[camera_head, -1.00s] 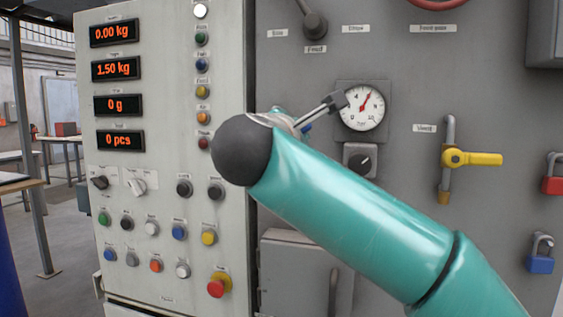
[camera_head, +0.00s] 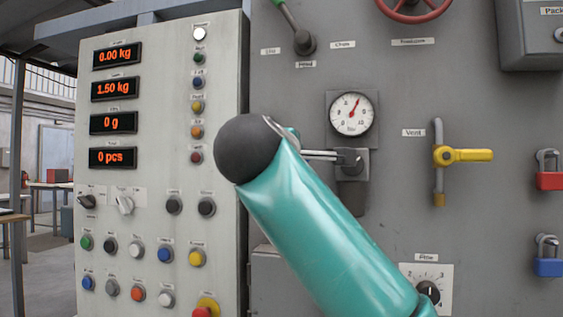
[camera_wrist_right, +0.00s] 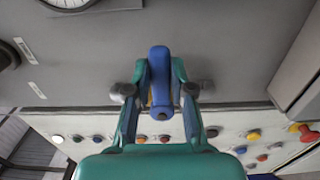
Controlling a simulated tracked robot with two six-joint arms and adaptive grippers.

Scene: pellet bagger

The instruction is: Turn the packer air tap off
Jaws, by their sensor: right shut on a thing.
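In the wrist view, my right gripper (camera_wrist_right: 158,92) is shut on a blue handle (camera_wrist_right: 159,62), its two fingers on either side of it. A small yellow part shows behind the handle. I cannot read a label for it, so I cannot confirm from the view that it is the packer air tap. The blue handle is hidden there. My left gripper is not in view.
A yellow-handled valve (camera_head: 463,156) labelled Vent is on the right, its handle level. Red (camera_head: 549,170) and blue (camera_head: 548,256) padlocks hang beyond it. A red handwheel (camera_head: 414,15) is above. The button panel (camera_head: 225,60) stands left, close to my arm.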

